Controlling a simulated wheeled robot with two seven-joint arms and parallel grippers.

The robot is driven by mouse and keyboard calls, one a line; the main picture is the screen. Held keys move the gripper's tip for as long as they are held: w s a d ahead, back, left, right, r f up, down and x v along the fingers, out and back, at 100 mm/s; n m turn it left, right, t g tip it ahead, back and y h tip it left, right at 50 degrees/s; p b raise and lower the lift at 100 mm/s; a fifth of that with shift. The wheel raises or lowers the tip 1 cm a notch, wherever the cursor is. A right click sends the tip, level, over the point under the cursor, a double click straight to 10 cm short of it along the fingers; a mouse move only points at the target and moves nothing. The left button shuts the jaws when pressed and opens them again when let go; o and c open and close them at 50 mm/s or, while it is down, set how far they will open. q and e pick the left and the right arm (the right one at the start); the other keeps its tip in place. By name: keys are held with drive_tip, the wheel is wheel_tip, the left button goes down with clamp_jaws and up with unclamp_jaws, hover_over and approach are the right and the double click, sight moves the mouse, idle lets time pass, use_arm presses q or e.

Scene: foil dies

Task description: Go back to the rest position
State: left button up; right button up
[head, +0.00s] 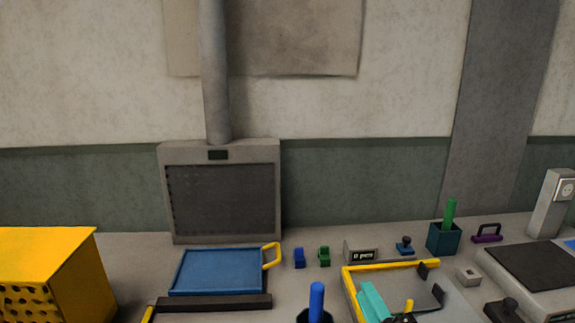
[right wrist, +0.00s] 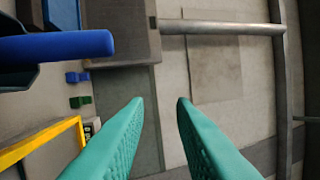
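My right gripper (head: 372,302) shows at the bottom edge of the head view as a teal finger over the yellow-edged tray. In the right wrist view its two teal fingers (right wrist: 160,102) are wide apart with nothing between them, facing the wall area. My left gripper is not in the head view.
A dark holder with a blue rod (head: 316,302) stands at the bottom centre, left of my right gripper. Nearby are a yellow-edged tray (head: 350,290), a blue tray (head: 216,270), small blue (head: 299,258) and green (head: 324,256) blocks, and a yellow box (head: 40,262).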

drive_tip(key=s+d+f+m+g+h, duration=0.35)
drive_tip(key=f+m, duration=0.25)
drive_tip(key=f, duration=0.2)
drive_tip(key=s+d+f+m+g+h, duration=0.2)
drive_tip(key=s+d+f+m+g, duration=0.1)
drive_tip(key=s+f+m+g, duration=0.95)
drive_tip(key=s+f, duration=0.45)
drive_tip(key=s, duration=0.4)
wheel_tip(320, 180, down, 26)
drive_tip(key=f+g, duration=0.1)
drive_tip(key=g, duration=0.1)
drive_tip(key=s+d+f+g, duration=0.1)
drive_tip(key=s+d+f, duration=0.1)
drive_tip(key=s+f, duration=1.3)
drive_tip(key=shift+s+d+f+n, duration=0.2)
drive_tip(key=shift+s+d+n, duration=0.2)
drive_tip(key=shift+s, duration=0.65)
